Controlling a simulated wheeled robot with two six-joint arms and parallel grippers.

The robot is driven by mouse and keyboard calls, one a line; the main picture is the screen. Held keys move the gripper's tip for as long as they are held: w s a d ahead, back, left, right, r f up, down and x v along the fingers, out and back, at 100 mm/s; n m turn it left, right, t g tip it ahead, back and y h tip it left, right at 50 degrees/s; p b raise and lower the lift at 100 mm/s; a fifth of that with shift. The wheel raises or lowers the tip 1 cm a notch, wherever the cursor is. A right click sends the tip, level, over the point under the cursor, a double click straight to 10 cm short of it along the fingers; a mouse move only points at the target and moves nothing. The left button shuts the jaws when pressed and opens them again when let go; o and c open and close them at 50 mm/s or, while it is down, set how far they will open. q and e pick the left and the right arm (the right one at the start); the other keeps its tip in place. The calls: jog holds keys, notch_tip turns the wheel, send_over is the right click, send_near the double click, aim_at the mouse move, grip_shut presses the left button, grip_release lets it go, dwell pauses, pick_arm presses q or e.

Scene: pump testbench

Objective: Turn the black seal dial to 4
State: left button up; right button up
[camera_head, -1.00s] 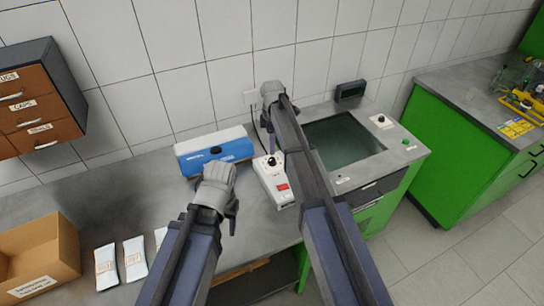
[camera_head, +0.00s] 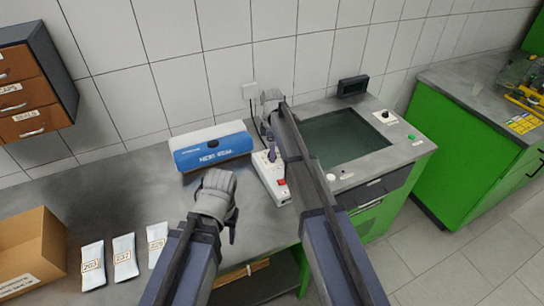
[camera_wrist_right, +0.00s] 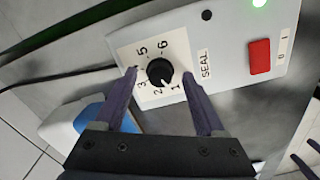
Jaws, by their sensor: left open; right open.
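The black seal dial (camera_wrist_right: 159,71) sits on a pale plate marked 1 to 6 in the right wrist view, beside the word SEAL. Its light pointer mark seems to face the 1 and 2 side; I cannot tell exactly. My right gripper (camera_wrist_right: 160,74) is open, with one finger on either side of the dial; contact is unclear. In the head view, my right gripper (camera_head: 271,153) is over the white sealer control box (camera_head: 268,182) and largely hides the dial. My left gripper (camera_head: 232,228) hangs above the bench left of that box; its fingers are mostly hidden.
A red switch (camera_wrist_right: 260,56) and a lit green lamp (camera_wrist_right: 259,3) are on the same box. A blue and white sealer (camera_head: 211,150) stands left of it. The testbench tank (camera_head: 345,140) is to the right. Pouches (camera_head: 124,258) and a cardboard box (camera_head: 30,250) lie at left.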

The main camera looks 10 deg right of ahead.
jog(key=shift+f, duration=0.1)
grip_shut()
dwell(0.6)
